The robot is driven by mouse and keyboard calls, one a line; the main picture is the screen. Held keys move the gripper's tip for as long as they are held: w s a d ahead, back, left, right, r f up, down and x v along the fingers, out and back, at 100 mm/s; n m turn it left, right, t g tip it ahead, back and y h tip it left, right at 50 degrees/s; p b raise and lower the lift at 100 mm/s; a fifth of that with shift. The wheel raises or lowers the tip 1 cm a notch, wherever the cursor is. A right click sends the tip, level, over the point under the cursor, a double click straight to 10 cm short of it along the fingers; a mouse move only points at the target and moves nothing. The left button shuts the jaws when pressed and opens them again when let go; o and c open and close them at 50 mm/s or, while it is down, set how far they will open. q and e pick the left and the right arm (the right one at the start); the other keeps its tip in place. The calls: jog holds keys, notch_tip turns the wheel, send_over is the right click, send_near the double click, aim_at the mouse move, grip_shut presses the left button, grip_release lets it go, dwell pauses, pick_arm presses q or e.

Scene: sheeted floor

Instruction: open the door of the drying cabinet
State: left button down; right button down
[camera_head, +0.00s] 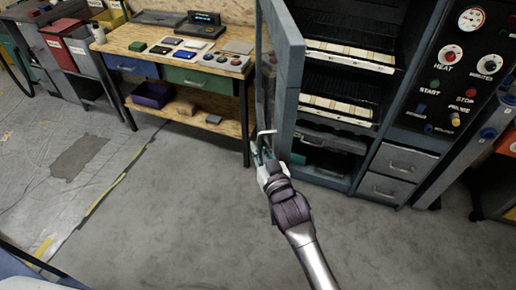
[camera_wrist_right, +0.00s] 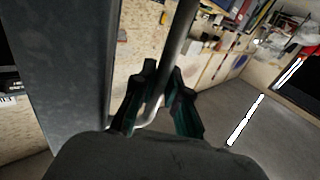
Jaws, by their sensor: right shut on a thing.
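The drying cabinet (camera_head: 375,145) stands at the right of the head view. Its grey-blue door (camera_head: 287,80) is swung open toward the left, and the inside racks show. My right gripper (camera_head: 261,150) is at the door's lower outer edge, shut on the door handle. In the right wrist view, the handle (camera_wrist_right: 180,40) is a metal bar running between the fingers of my right gripper (camera_wrist_right: 162,92). The door edge (camera_wrist_right: 70,70) is at the left there. My left gripper is not in view.
A wooden workbench (camera_head: 140,38) with tools and small boxes stands left of the door, close to it. The control panel (camera_head: 465,70) and drawers (camera_head: 392,175) are on the cabinet's right. Grey floor in front is clear.

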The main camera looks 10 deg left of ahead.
jog(key=shift+a+r, duration=0.1)
dwell(0.3)
jog(key=c, duration=1.4)
grip_release()
jog(key=shift+c, duration=0.2)
jog(key=shift+o, duration=1.3)
jog(key=shift+w, duration=0.1)
jog(key=v, duration=1.2)
